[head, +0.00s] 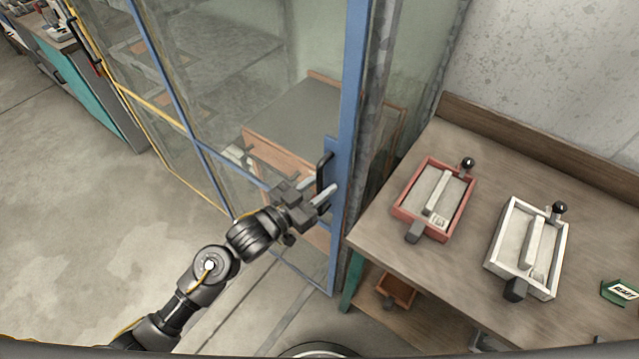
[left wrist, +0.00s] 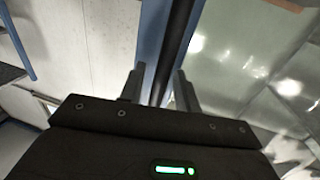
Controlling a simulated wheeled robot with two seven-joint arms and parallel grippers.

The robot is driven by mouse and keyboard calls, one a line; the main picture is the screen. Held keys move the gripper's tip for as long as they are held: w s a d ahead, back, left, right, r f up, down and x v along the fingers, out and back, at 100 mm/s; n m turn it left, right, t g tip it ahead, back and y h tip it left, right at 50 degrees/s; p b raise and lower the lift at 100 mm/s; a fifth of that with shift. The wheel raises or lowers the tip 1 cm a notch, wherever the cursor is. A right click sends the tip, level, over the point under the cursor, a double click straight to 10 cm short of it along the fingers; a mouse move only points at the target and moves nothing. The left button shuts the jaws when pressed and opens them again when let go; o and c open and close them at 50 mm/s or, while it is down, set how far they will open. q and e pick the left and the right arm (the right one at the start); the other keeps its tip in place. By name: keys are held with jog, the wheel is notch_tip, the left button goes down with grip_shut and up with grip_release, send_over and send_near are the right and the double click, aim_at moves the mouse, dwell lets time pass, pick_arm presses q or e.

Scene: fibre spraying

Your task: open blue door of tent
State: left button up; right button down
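The tent's blue-framed door (head: 352,130) has clear panels and stands upright in the middle of the head view; it looks shut. Its dark handle (head: 323,170) sits on the blue frame. My left gripper (head: 322,197) is at the door frame, just below the visible part of the handle. In the left wrist view, my left gripper (left wrist: 160,86) has its fingers apart, with a dark bar, likely the handle (left wrist: 180,45), running beyond and between them beside the blue frame. I cannot tell whether the fingers touch it. My right gripper is not in view.
A wooden table (head: 390,245) stands right of the door, carrying a red-framed tray (head: 400,212), a white-framed tray (head: 497,245) and a green box (head: 619,293). A yellow-framed panel (head: 150,140) is at left. Open floor (head: 90,240) lies at left.

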pick_arm(q)
grip_shut()
dwell(0.3)
